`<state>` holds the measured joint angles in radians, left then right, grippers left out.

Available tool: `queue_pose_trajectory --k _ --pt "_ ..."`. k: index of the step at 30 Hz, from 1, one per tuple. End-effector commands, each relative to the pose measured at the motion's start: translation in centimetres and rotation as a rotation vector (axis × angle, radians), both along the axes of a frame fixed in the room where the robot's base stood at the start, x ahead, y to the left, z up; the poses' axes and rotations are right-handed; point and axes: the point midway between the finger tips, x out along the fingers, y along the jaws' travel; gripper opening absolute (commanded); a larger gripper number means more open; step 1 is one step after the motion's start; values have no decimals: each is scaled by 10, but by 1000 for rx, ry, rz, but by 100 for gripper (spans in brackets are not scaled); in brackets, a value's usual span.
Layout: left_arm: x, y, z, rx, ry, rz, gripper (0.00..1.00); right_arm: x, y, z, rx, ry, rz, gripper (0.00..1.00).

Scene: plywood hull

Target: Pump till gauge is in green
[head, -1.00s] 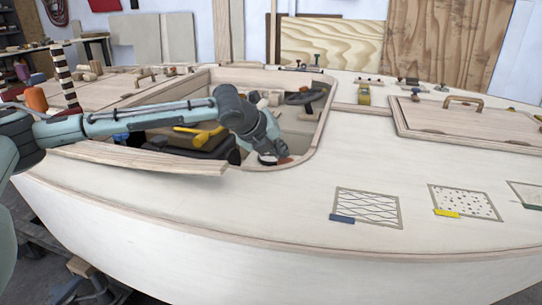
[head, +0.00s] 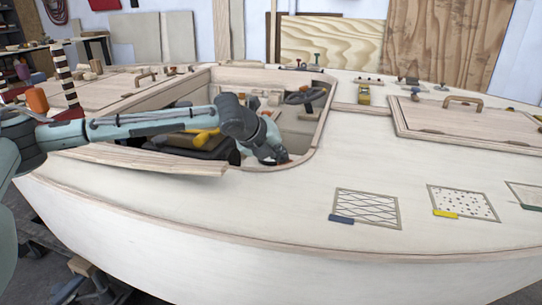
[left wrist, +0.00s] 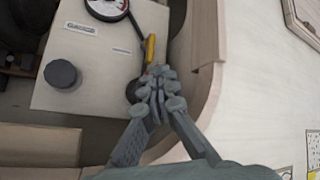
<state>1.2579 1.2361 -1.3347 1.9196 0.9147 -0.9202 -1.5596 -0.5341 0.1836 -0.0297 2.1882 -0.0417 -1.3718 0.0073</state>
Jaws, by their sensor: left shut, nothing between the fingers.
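My left gripper (left wrist: 160,85) is shut with nothing between its fingers. In the left wrist view its tips are just below a yellow-ended lever (left wrist: 150,48), close to it; I cannot tell whether they touch. A dark round part (left wrist: 133,90) sits left of the fingers, partly hidden. The round gauge (left wrist: 106,7) is at the top edge, cut off; its needle reading cannot be told. A label reading GAUGE (left wrist: 82,28) is below it. In the head view my left gripper (head: 274,158) reaches down inside the hull opening. My right gripper is not in view.
A dark knob (left wrist: 61,73) stands on the pale panel (left wrist: 95,60). The opening's wooden rim (head: 318,140) curves close right of my gripper. A steering wheel (head: 306,95) and yellow item (head: 200,138) are in the opening.

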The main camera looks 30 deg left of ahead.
Motion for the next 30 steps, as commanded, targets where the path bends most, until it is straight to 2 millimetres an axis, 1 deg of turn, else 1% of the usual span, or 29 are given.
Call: queue_pose_trajectory --k 1,30 --pt "-1 -1 -3 0 4 -1 0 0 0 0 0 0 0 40" --pt "-2 -1 -16 -1 7 -3 0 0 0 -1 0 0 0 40"
